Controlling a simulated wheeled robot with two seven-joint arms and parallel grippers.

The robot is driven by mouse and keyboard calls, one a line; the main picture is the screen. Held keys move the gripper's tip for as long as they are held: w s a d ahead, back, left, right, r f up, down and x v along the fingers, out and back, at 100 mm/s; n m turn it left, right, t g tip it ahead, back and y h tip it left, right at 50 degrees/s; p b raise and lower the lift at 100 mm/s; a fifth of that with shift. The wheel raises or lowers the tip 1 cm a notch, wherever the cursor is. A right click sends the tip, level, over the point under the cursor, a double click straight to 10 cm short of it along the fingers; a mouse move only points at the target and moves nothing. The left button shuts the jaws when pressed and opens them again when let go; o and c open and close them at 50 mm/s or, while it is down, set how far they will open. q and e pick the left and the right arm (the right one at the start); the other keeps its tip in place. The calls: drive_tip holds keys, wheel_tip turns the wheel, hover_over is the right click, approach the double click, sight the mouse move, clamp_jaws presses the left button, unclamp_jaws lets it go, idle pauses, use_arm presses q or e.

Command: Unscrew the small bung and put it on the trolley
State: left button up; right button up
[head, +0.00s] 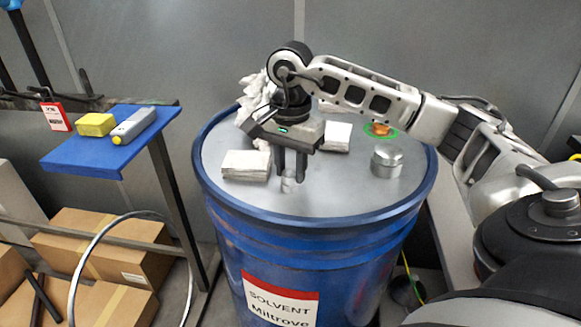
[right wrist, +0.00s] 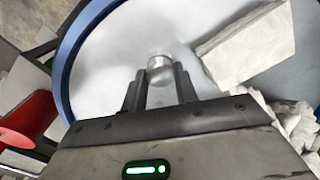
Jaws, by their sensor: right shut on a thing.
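The small bung (head: 288,187), a silvery cap, is at the lid of the blue solvent drum (head: 325,205), near its front middle. My right gripper (head: 290,175) points down from above, shut on the bung. In the right wrist view the bung (right wrist: 160,68) shows between the fingertips (right wrist: 160,82). I cannot tell whether it is still seated in the lid or slightly raised. The blue-topped trolley (head: 75,155) stands left of the drum. My left gripper is not in view.
A larger metal bung (head: 387,163) stands on the lid's right side, with an orange piece ringed in green (head: 380,130) behind it. White pads (head: 246,165) and crumpled rags lie around my gripper. A yellow sponge (head: 96,124) and grey tool (head: 134,125) sit on the trolley; its front left is clear.

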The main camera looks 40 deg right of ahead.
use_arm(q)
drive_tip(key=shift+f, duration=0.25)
